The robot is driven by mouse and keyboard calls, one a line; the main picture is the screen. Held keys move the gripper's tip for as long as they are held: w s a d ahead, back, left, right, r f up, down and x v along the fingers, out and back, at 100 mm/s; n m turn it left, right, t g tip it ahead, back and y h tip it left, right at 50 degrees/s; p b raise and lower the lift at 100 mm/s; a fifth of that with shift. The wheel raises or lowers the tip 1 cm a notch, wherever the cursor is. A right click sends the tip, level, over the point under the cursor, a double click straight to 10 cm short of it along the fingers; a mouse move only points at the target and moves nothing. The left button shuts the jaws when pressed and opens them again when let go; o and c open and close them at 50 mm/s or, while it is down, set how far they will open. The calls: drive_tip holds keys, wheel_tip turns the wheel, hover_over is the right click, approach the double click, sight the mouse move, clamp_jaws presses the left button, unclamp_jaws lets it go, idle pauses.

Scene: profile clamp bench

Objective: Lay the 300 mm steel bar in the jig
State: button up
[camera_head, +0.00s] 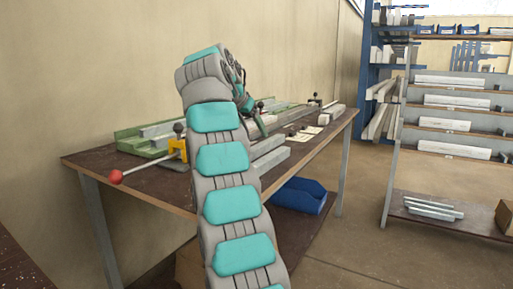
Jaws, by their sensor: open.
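The bench (160,190) carries a long green jig (130,146) along its wall side, with a grey bar-like piece (160,130) along it. A yellow clamp (178,148) and a lever with a red ball (116,177) are at its near end. Grey metal bars (270,157) lie on the bench just right of my arm. I cannot tell which piece is the 300 mm steel bar. My gripper (261,127) is small in view, beyond my arm and above the middle of the bench. It is open; my arm hides part of the jig and bench.
More pale bars (325,115) and dark-knobbed clamps lie at the bench's far end. A blue bin (300,196) is on the shelf below. A rack (455,105) with bars on its shelves stands at right. Floor (350,235) between bench and rack is clear.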

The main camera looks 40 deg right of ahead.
sight(262, 144)
drive_tip(key=shift+b+x, duration=0.5)
drive_tip(key=shift+x, duration=2.75)
drive_tip(key=shift+s, duration=0.2)
drive_tip(key=shift+c, duration=0.4)
clamp_jaws()
